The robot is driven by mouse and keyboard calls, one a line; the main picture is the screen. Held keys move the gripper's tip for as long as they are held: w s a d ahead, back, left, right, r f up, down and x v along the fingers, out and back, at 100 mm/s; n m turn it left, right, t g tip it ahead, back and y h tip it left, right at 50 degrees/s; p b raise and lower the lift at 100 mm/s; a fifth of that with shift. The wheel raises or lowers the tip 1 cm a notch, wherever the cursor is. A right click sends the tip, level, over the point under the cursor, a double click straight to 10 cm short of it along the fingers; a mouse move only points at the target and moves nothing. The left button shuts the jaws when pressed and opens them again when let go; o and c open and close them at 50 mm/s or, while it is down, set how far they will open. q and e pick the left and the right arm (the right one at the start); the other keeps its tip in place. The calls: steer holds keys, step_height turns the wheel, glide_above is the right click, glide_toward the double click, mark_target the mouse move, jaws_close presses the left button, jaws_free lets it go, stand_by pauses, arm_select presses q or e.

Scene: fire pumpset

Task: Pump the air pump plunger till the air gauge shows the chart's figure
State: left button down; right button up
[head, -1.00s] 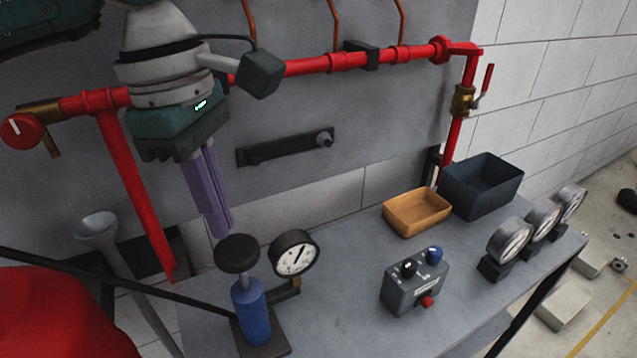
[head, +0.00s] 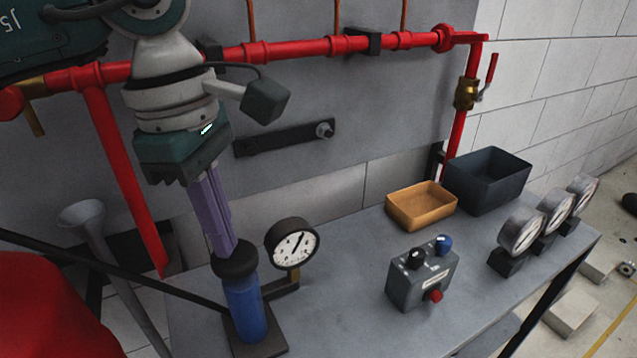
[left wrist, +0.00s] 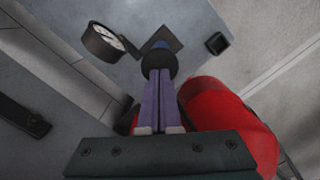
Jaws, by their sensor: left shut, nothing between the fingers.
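The air pump has a blue cylinder (head: 248,308) on a dark base and a black round plunger knob (head: 234,260). The knob sits low, right on top of the cylinder. My left gripper (head: 232,246) is shut and empty, its purple fingers pointing down with their tips at the top of the knob. In the left wrist view the closed fingers (left wrist: 160,80) reach the black knob (left wrist: 159,61). The air gauge (head: 293,243) stands beside the pump with a white dial and dark needle; its figures are too small to read. No chart is legible. My right gripper is not in view.
A grey control box (head: 421,278) with knobs and a red button sits mid-table. An orange tray (head: 421,210) and a dark bin (head: 487,182) stand behind it. Several gauges (head: 522,236) line the right edge. Red pipes (head: 300,48) run along the back panel.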

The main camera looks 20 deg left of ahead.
arm_select(q)
steer(key=shift+a+f, duration=0.1)
steer(key=shift+f, duration=0.35)
steer(key=a, duration=0.2)
steer(key=r, duration=0.1)
steer(key=shift+s+a, duration=0.3)
steer(key=shift+a, duration=0.1)
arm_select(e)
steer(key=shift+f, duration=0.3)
arm_select(q)
step_height(320, 180, up, 10)
steer(key=a, duration=0.1)
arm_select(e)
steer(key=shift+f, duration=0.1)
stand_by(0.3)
